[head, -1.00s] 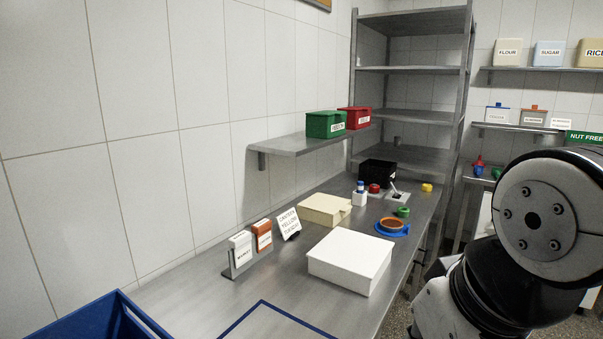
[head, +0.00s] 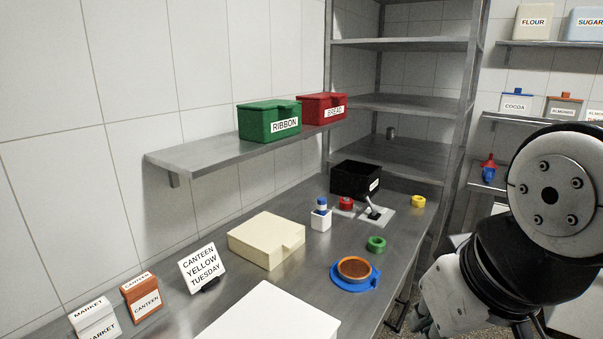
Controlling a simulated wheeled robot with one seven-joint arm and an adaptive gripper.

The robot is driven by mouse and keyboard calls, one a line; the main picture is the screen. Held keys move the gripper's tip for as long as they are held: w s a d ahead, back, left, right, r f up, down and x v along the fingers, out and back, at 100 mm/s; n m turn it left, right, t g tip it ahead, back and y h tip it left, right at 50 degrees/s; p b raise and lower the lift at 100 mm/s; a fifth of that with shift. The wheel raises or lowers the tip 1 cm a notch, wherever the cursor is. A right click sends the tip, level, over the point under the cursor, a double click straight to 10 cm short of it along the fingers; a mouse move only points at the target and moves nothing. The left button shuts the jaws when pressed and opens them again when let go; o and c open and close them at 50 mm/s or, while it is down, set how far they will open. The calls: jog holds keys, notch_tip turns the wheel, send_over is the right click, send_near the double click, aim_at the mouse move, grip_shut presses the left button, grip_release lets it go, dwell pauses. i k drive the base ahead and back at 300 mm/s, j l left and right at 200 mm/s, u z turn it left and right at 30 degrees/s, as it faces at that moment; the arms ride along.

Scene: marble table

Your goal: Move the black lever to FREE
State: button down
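The black lever (head: 370,204) stands tilted on a pale plate (head: 383,217) towards the far end of the steel counter, in front of a black bin. Its markings are too small to read, so I cannot tell which position it is in. My arm fills the right side of the head view. Part of my gripper (head: 424,318) shows low at the right, beyond the counter's edge and well apart from the lever. Its fingers are mostly hidden, so I cannot see whether it is open.
Around the lever are a black bin (head: 355,180), a red ring (head: 346,203), a yellow ring (head: 418,201), a green ring (head: 376,244) and a white block with a blue top (head: 321,215). A blue dish (head: 355,283), a cream box (head: 266,240) and a white box (head: 270,318) stand nearer.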

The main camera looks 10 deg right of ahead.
aim_at(364, 195)
jog(key=i+l, duration=0.35)
jog(key=l, duration=0.15)
jog(key=i+l, duration=0.35)
jog(key=l, duration=0.15)
jog(key=i+l, duration=0.35)
jog(key=l, duration=0.15)
jog(key=i+l, duration=0.35)
jog(key=l, duration=0.15)
